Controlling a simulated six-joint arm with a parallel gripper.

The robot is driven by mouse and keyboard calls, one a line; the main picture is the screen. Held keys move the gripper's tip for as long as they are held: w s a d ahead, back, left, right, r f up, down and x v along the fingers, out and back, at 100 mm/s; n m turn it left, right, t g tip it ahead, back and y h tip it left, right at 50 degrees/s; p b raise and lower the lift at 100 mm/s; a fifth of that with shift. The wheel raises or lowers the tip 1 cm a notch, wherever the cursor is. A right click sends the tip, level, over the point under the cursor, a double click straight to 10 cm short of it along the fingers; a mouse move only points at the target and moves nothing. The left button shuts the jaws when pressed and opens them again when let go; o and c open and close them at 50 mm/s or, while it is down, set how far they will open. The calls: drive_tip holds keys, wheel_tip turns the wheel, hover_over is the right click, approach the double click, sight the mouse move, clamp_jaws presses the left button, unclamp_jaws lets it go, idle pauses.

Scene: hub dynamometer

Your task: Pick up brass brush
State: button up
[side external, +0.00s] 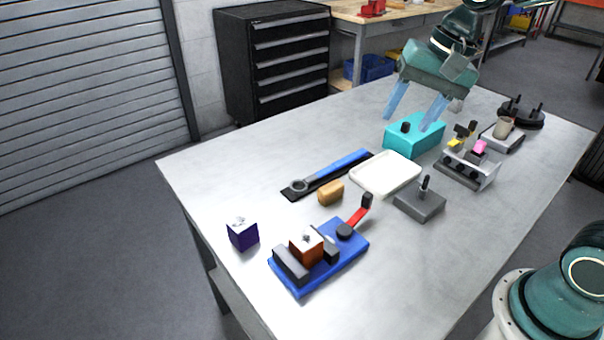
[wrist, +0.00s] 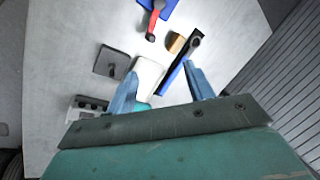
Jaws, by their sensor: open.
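No brush can be made out for certain. A small tan block (side external: 330,193) lies beside the wrench and also shows in the wrist view (wrist: 176,43). A grey rack (side external: 468,168) at the right of the table holds several small upright tools with yellow, dark and pink tops; it shows partly at the lower left of the wrist view (wrist: 88,103). I cannot tell whether either is the brass brush. My gripper (side external: 410,121) is open and empty, its blue fingers pointing down over the teal box's area, with a wide gap between them in the wrist view (wrist: 161,71).
A teal box (side external: 400,140) with a black knob stands near my fingers.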

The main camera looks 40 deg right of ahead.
drive_tip(key=w+f+m+g+y, duration=0.1)
drive_tip(key=w+f+m+g, duration=0.1)
drive_tip(key=w+f+m, duration=0.45)
drive_tip(key=m+y, duration=0.2)
drive_tip(key=m, duration=0.1)
approach(332, 186)
wheel_tip(332, 186, up, 3)
drive_tip(key=shift+w+d+r+g, duration=0.1)
drive_tip(key=shift+w+d+g, duration=0.3)
drive_tip(key=shift+w+d, duration=0.05)
drive_tip(key=shift+h, duration=0.3)
drive_tip(key=shift+x, duration=4.3)
drive_tip(key=shift+x, duration=2.6)
drive_tip(key=shift+s, duration=0.1)
drive_tip(key=c, duration=1.1)
